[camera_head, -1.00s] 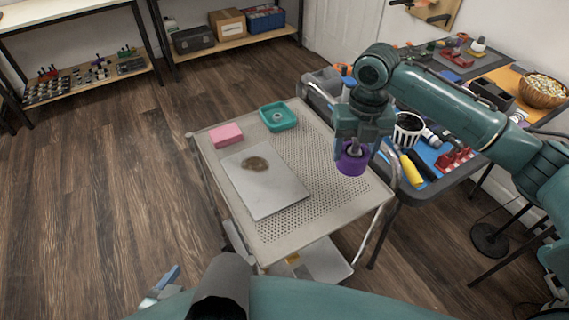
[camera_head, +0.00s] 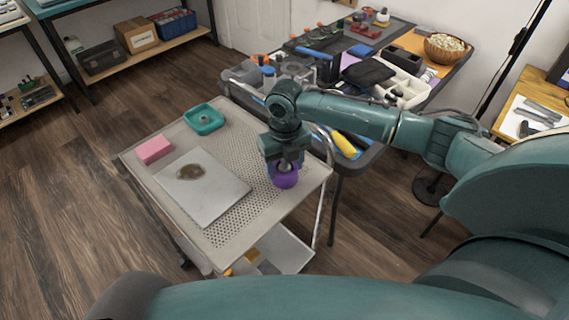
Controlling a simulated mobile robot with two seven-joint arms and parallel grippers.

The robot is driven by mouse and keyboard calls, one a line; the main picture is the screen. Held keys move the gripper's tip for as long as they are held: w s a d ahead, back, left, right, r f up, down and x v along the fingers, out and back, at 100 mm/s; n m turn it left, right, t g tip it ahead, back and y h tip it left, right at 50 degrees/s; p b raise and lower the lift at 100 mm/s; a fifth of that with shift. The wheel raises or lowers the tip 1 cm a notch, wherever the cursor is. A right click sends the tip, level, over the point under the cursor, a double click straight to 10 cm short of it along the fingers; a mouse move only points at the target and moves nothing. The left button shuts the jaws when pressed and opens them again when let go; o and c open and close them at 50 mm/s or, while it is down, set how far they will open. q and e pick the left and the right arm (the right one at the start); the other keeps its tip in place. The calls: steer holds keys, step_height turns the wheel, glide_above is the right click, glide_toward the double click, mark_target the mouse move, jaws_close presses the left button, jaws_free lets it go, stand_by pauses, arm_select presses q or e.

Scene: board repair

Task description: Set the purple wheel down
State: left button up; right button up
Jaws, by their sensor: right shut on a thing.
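The purple wheel (camera_head: 286,178) hangs below my right gripper (camera_head: 285,163), at the right side of the perforated cart top (camera_head: 237,215). My right gripper is shut on it, with a grey shaft showing between the fingers. I cannot tell whether the wheel touches the cart top or is a little above it. My left gripper does not show in the head view.
On the cart lie a grey board (camera_head: 203,190) with a brown stain, a pink block (camera_head: 154,150) and a teal tray (camera_head: 204,119). The perforated strip right of the board is clear. A cluttered workbench (camera_head: 352,157) with a yellow tool stands behind my right arm.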

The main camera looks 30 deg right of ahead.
steer(key=o, duration=1.2)
steer(key=shift+f, duration=0.1)
steer(key=shift+c, duration=0.2)
step_height(320, 180, up, 12)
steer(key=shift+r+p, duration=0.2)
steer(key=shift+p, duration=0.15)
steer(key=shift+a+f, duration=0.1)
steer(key=shift+f, duration=0.05)
